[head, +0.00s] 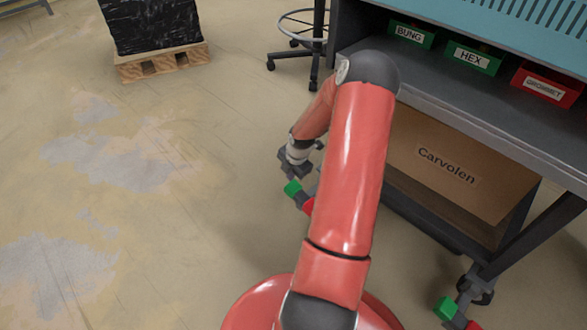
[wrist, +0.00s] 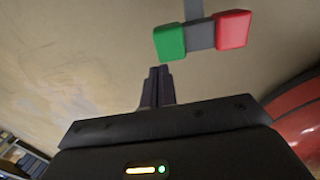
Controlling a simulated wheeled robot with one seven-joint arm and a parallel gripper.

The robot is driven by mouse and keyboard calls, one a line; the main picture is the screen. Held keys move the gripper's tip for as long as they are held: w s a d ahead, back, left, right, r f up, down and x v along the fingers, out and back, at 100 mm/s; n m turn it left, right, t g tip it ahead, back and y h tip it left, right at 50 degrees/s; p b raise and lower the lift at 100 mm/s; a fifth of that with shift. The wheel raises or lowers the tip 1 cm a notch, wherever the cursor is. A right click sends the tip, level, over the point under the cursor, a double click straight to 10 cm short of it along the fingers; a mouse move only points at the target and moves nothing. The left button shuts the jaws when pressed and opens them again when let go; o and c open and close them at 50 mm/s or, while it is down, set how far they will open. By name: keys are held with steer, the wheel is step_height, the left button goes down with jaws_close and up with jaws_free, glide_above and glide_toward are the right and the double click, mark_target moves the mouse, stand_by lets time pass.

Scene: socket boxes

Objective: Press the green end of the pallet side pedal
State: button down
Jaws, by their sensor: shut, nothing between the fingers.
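The pallet side pedal shows in the head view with a green end (head: 293,187) and a red end (head: 308,205), the latter partly hidden by my arm. In the wrist view its green end (wrist: 169,42) is on the left, its red end (wrist: 233,29) on the right, with a grey bar (wrist: 201,36) between. My gripper (head: 297,170) hangs low beside the green end. In the wrist view my gripper (wrist: 158,72) is shut and empty, its tips just below the green end in the picture. A narrow gap shows; height above the pedal is unclear.
A second pedal (head: 446,308) with green and red ends lies near the bench's front right caster. The bench (head: 480,125) holds several labelled boxes, with a Carvolen carton (head: 450,165) underneath. A pallet (head: 160,63) with a black-wrapped load stands at the back left. The left floor is clear.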

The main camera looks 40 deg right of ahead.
mark_target(288, 184)
steer(key=b+x, duration=0.1)
steer(key=x, duration=0.3)
steer(key=shift+f, duration=0.1)
steer(key=shift+w, duration=0.1)
steer(key=shift+w+f+g+p, duration=0.2)
steer(key=shift+w+g+p, duration=0.2)
steer(key=shift+g, duration=0.2)
steer(key=shift+w+a+f+g, duration=0.15)
steer(key=shift+w+f+g, duration=0.65)
steer(key=shift+w+f, duration=0.55)
steer(key=shift+s+f, duration=0.1)
steer(key=shift+f, duration=0.1)
steer(key=shift+r, duration=0.1)
